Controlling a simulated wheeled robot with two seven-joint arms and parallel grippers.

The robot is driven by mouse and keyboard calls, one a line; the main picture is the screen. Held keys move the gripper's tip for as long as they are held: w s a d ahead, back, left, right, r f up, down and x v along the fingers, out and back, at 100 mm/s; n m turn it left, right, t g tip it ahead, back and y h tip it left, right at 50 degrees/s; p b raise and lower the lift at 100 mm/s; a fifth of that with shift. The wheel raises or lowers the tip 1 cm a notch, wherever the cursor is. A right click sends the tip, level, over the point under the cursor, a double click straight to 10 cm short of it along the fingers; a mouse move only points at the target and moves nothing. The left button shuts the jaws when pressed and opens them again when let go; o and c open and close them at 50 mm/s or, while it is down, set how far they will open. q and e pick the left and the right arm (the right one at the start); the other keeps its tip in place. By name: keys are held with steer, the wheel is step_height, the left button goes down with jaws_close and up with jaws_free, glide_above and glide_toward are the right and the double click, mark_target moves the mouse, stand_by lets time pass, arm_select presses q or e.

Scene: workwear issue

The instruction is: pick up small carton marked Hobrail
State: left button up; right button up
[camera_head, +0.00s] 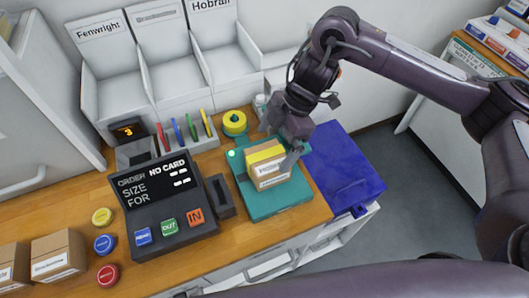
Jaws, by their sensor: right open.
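A small brown carton (266,170) with a yellow band across its top and a white label on its front sits on a teal pad (276,205). Its label is too small to read surely. My right gripper (281,145) is open, pointing down at the carton's back right, with a grey finger close beside its right side. I cannot tell whether it touches. Two other cartons with white labels lie at the lower left: one (58,252) whole in view, one (10,266) cut by the edge. Their labels are not legible either. My left gripper is not in view.
White bins stand at the back, one marked Hobrail (212,28), one Fenwright (104,50). A dark order panel (160,205) with buttons stands left of the pad.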

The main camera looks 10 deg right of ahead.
mark_target(268, 157)
steer(key=shift+s+a+f, duration=0.3)
steer(key=shift+f, duration=0.25)
steer(key=shift+s+a+f, duration=0.25)
steer(key=shift+s+f, duration=0.05)
steer(key=shift+f, duration=0.2)
steer(key=x, duration=0.3)
steer(key=shift+w+a+f, duration=0.1)
steer(key=shift+w+f, duration=0.1)
steer(key=shift+f, duration=0.05)
steer(key=shift+a+f, duration=0.15)
steer(key=shift+f, duration=0.3)
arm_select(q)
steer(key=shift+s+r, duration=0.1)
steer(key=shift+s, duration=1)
arm_select(e)
steer(key=c, duration=1.1)
steer(key=shift+c, duration=0.2)
